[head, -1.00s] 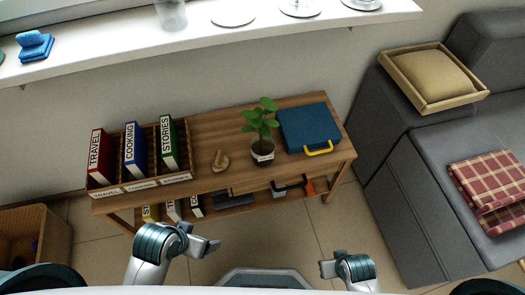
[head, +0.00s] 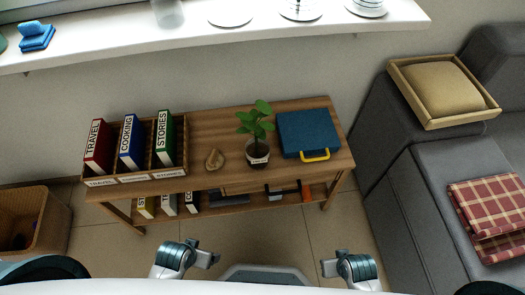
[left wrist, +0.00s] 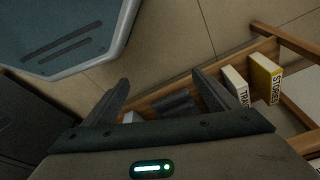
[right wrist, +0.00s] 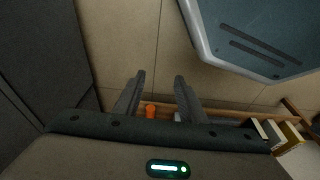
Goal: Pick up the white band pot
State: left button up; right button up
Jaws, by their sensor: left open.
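The white band pot (head: 258,152) holds a leafy green plant (head: 256,120). It stands upright on the wooden shelf's top, between a small tan ornament and a blue case. My left gripper (head: 215,260) is low in front of the shelf, well apart from the pot. In the left wrist view it is open and empty (left wrist: 160,90). My right gripper (head: 330,268) is also low in front, to the right, away from the pot. In the right wrist view its fingers (right wrist: 158,82) are apart with nothing between them. The pot does not show in either wrist view.
The wooden shelf (head: 208,122) also bears a blue case (head: 309,132) with a yellow handle, an ornament (head: 214,159) and a book box (head: 135,178). Books stand on the lower shelf. A sofa (head: 420,215) is at right, a wicker basket (head: 30,222) at left.

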aim_at(257, 149)
jog(key=l+u, duration=0.45)
jog(key=l, duration=0.85)
jog(key=i, duration=0.1)
